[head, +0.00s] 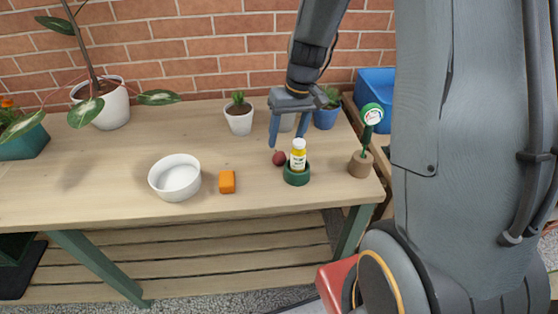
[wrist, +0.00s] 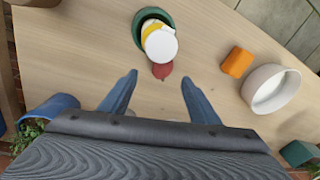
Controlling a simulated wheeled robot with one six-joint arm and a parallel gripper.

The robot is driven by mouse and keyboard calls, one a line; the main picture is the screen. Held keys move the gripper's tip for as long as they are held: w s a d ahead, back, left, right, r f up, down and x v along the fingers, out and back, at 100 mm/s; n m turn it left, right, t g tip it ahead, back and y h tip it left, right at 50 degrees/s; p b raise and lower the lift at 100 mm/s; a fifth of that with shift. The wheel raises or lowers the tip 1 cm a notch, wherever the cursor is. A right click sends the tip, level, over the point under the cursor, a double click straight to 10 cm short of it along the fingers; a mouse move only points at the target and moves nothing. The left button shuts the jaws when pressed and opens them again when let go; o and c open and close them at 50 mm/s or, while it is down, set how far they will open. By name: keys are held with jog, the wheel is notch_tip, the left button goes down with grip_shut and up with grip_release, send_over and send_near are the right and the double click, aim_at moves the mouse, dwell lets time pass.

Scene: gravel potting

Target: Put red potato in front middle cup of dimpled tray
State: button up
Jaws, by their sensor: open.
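A small dark red round thing, which I take for the red potato (head: 279,158), lies on the wooden table just left of a yellow bottle in a green holder. In the wrist view the red potato (wrist: 162,72) shows ahead of my fingertips, partly hidden by the bottle's white cap. My gripper (head: 288,141) points down above the table, behind the potato and apart from it. In the wrist view my gripper (wrist: 159,80) has its two fingers spread with nothing between them. I see no dimpled tray in either view.
The yellow bottle (head: 298,158) stands upright in the green holder (head: 297,178), close to the potato. An orange block (head: 227,182) and a white bowl (head: 175,183) are to the left. Potted plants line the back. A dial gauge (head: 372,115) stands at right. The table's left front is clear.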

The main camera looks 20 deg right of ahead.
aim_at(280, 153)
jog(key=shift+w+a+f+p, duration=0.1)
jog(key=shift+a+f+p, duration=0.2)
jog(key=shift+f, duration=0.8)
jog(key=shift+w+a+f+p, duration=0.15)
jog(key=shift+a+f+p, duration=0.15)
jog(key=shift+f, duration=0.75)
jog(key=shift+w+a+f+p, duration=0.1)
jog(key=shift+a+f+p, duration=0.15)
jog(key=shift+f, duration=0.85)
jog(key=c, duration=1.2)
jog(key=shift+c, duration=0.2)
